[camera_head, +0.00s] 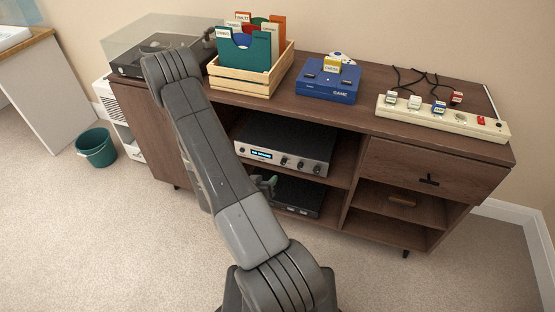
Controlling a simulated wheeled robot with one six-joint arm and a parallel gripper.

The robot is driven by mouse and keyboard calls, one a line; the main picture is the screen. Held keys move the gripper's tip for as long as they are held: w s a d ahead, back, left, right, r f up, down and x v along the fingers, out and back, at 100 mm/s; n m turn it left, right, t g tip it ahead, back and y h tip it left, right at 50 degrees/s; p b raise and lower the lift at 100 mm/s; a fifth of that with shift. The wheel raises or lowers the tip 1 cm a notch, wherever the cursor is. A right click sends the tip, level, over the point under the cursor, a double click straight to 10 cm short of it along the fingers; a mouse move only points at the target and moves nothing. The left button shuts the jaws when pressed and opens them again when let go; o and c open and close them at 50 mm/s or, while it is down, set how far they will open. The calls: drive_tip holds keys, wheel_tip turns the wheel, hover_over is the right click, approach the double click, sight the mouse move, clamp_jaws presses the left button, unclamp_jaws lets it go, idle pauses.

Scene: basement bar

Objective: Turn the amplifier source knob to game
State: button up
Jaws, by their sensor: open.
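The amplifier (290,138) is a silver-fronted box with a black top on the upper open shelf of the brown cabinet. Its front has a lit blue display (262,155) and several dark round knobs (301,165), mostly to the right of the display. The labels are too small to read, so I cannot tell which knob is the source knob or where it points. My gripper (266,184) shows only in part, with its fingers poking out from behind my arm, below and left of the knobs. It is open and appears apart from them.
A black device (298,197) sits on the shelf below the amplifier. On the cabinet top (345,113) are a turntable (158,48), a wooden crate of records (247,77), a blue game console (326,86) and a power strip (445,117). A green bin (97,148) stands on the carpet.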

sight(282, 163)
drive_tip(key=shift+t+h, duration=0.3)
drive_tip(key=shift+t, duration=0.1)
drive_tip(key=x, duration=1.4)
drive_tip(key=shift+w+f, duration=0.1)
drive_tip(key=shift+f, duration=0.35)
drive_tip(key=shift+b, duration=0.3)
clamp_jaws()
